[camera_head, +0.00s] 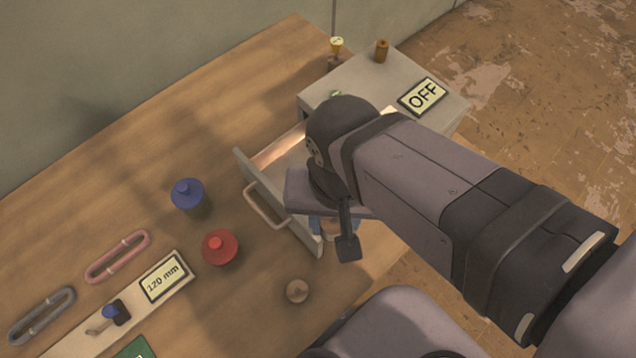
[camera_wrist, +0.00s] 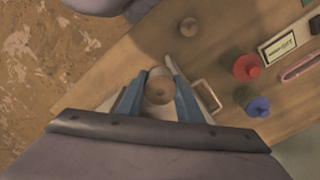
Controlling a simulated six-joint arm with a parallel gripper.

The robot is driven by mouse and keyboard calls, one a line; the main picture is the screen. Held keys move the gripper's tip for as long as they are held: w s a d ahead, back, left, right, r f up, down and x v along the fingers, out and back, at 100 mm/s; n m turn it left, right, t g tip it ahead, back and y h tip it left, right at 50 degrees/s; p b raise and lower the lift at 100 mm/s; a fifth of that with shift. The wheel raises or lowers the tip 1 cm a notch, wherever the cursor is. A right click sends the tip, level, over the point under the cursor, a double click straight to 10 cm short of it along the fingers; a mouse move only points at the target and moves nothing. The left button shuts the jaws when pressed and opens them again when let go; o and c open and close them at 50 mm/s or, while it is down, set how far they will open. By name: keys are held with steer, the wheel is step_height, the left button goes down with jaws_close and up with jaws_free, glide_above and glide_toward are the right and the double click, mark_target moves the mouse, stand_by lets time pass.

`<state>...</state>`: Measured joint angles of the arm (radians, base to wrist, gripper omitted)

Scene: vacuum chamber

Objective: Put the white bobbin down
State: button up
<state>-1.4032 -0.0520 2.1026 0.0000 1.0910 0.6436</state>
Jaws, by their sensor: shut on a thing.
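My gripper (camera_wrist: 158,78) is shut on a round bobbin (camera_wrist: 158,90), with a blue finger on each side of it. The bobbin is pale at its edge and tan-brown on its top face. In the head view, my gripper (camera_head: 335,226) is beside the front of an open drawer (camera_head: 283,213), and my arm hides most of it and the bobbin. The drawer front and handle also show in the wrist view (camera_wrist: 208,96). I cannot tell how high the bobbin is above what lies under it.
The grey box (camera_head: 365,78) with the OFF sign (camera_head: 423,96) stands behind the drawer. A blue knobbed piece (camera_head: 187,194), a red one (camera_head: 220,246) and a small tan round piece (camera_head: 297,290) are on the wooden table (camera_head: 130,190). The 120 mm plate (camera_head: 165,281) lies front left.

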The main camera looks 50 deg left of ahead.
steer(key=w+a+f+m+p, duration=0.1)
steer(key=w+a+f+m, duration=0.1)
steer(key=w+a, duration=0.35)
steer(key=w+a+f+m+p, duration=0.1)
steer(key=w+a+f+m, duration=0.15)
steer(key=a, duration=0.65)
steer(key=shift+n, duration=0.25)
steer(key=shift+f+p, duration=1.2)
steer(key=shift+f, duration=3.9)
steer(key=shift+f, duration=0.2)
steer(key=o, duration=1)
steer(key=shift+r, duration=0.1)
step_height(320, 180, up, 12)
steer(key=b, duration=0.3)
steer(key=shift+r, duration=0.15)
